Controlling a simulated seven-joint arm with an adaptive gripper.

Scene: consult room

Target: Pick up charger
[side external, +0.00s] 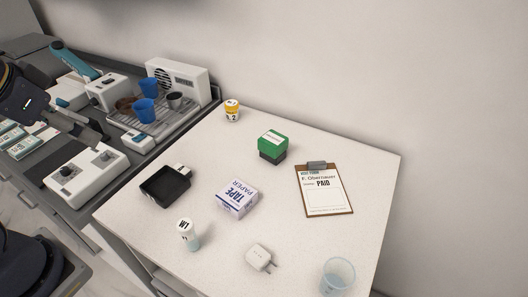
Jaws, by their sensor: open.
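The charger (258,256) is a small white block with two metal prongs pointing to the right. It lies near the front edge of the white table (330,235), apart from the things around it. My gripper (98,134) is at the far left, above the grey counter and well away from the charger. It is open, with nothing seen between its fingers. Its fingers are small and dark in this view.
Around the charger are a W1 bottle (188,236), a tape paper box (237,199) and a clear bluish cup (337,276). A black tray (164,187), green box (272,146), yellow-capped jar (232,111) and clipboard (323,190) stand farther off. Machines crowd the left counter.

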